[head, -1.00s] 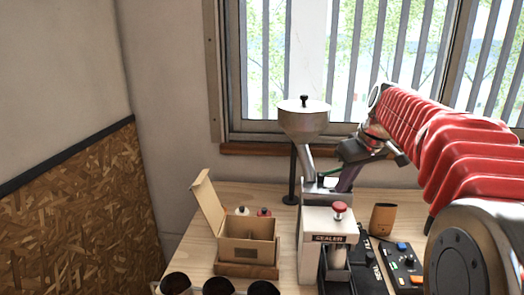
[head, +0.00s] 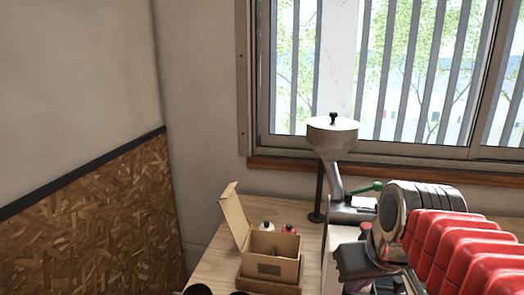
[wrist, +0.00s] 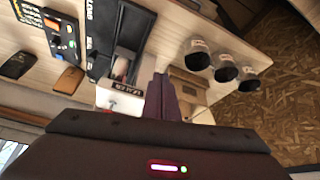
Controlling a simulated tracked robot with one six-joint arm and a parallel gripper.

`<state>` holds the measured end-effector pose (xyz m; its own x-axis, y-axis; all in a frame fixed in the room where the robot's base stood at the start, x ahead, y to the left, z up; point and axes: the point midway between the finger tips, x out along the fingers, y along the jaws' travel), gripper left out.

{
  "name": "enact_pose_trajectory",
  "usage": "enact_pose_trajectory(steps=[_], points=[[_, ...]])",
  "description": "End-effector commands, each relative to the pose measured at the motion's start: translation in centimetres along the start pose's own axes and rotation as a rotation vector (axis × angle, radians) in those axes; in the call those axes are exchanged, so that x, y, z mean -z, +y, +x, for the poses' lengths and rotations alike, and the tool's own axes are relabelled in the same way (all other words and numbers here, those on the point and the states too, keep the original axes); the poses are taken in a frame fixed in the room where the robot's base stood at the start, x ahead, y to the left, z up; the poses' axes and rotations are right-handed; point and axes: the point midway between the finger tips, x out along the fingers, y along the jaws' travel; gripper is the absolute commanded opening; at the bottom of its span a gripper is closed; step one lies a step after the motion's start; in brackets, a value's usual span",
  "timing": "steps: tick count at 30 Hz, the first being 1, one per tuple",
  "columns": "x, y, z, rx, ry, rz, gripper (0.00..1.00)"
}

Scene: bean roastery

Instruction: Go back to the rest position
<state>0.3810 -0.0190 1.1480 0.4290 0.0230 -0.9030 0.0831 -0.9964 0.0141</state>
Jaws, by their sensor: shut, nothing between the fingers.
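My gripper (wrist: 162,98) is shut and empty, its two dark fingers together in the middle of the wrist view. It hangs above the workbench, with the white sealer (wrist: 118,101) just left of the fingers in that view. In the head view my red arm is folded low at the right, and it hides most of the sealer. The steel hopper (head: 332,138) on its stand is behind and above the arm. The open cardboard box (head: 272,268) stands on the bench left of the arm, its lid raised.
Several dark-topped cups (wrist: 197,58) stand in a row along the bench edge. The window (head: 400,80) and the wall close off the back.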

Motion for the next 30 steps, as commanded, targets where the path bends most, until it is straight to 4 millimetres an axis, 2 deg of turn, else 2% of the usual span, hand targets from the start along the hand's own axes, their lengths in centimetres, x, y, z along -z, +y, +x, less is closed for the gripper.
enact_pose_trajectory(steps=[1, 6, 12, 17, 30], points=[[-1.4, -0.5, 0.1, -0.003, 0.006, 0.006, 0.00], [-5.4, -1.7, 0.8, -0.014, 0.024, 0.039, 0.00], [-9.1, -2.5, 1.9, -0.023, 0.043, 0.071, 0.00], [-10.1, -2.7, 2.3, -0.025, 0.047, 0.081, 0.00], [-10.0, -2.7, 2.3, -0.025, 0.047, 0.081, 0.00]])
